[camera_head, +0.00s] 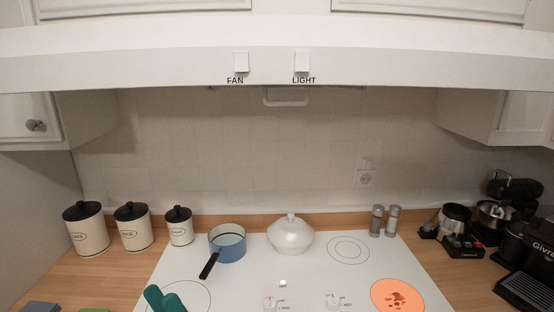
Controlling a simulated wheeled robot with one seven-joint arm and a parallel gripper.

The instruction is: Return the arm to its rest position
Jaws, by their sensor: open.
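No part of my arm shows clearly in the head view, and I do not see my gripper.
On the white stove (305,268) stand a blue pan (227,248) with a black handle and a white lidded pot (290,234). The front right burner (397,297) glows orange. Canisters (131,229) stand left, shakers (384,220) and coffee machines right. A hood (180,60) hangs above.

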